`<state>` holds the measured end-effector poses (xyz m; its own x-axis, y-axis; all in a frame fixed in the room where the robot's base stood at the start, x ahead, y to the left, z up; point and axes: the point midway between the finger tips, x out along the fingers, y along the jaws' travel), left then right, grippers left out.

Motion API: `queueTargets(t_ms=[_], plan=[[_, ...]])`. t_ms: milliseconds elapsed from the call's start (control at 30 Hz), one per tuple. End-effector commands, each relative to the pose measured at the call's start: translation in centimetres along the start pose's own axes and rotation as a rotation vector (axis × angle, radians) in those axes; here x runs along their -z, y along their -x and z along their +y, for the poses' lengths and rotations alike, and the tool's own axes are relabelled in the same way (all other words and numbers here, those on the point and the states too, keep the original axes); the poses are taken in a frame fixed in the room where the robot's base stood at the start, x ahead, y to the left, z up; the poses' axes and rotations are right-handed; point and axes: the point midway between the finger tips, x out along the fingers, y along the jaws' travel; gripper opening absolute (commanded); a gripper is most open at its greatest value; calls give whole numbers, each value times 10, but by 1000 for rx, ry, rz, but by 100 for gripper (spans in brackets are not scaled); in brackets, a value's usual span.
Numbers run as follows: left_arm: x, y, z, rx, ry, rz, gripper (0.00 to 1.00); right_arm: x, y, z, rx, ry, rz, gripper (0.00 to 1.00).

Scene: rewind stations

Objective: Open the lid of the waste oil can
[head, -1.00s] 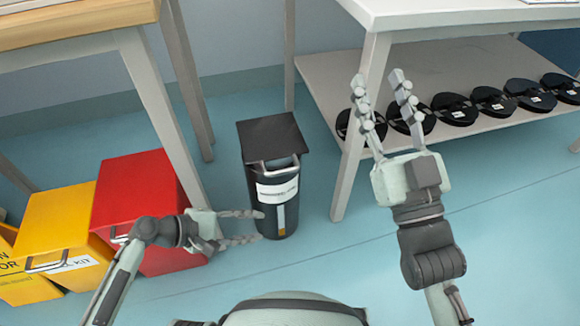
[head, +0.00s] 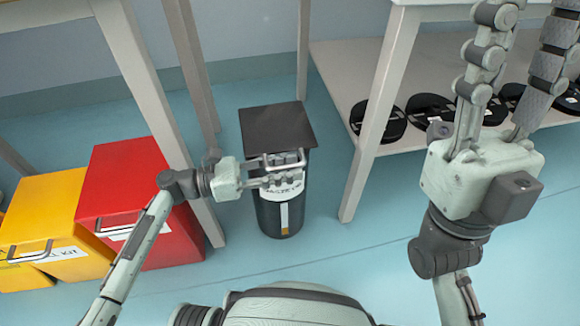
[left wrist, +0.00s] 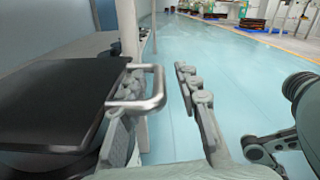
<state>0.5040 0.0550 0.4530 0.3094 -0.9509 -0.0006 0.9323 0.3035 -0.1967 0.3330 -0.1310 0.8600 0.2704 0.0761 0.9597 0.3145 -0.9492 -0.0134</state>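The waste oil can is a dark round bin (head: 270,215) with a white label, standing on the floor. Its flat black square lid (head: 275,124) lies on top and looks closed. A metal bar handle (head: 273,160) sticks out from the lid's front edge. My left gripper (head: 290,176) is at this handle, in front of the can. In the left wrist view, its fingers (left wrist: 163,98) are apart, with the handle (left wrist: 150,88) reaching between them, near the left finger. My right gripper (head: 520,60) is raised, open and empty, away from the can.
A red bin (head: 135,165) and a yellow bin (head: 45,215) stand left of the can. A wooden-topped table's leg (head: 150,110) is close on the left, a white table's leg (head: 380,115) on the right. Black reels (head: 378,121) lie on the low shelf. The floor in front is clear.

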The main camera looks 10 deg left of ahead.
Motion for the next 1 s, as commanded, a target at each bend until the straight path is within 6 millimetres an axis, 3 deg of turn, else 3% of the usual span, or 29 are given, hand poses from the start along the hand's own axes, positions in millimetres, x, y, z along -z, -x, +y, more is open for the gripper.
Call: queueTargets(t_ms=[367, 633, 1000], plan=[[0, -9, 0, 0, -1, 0, 33, 3, 1, 0, 0, 1, 19, 40], [0, -9, 0, 0, -2, 0, 0, 3, 1, 0, 0, 1, 18, 40], [0, -9, 0, 0, -1, 1, 0, 3, 1, 0, 0, 1, 18, 40]])
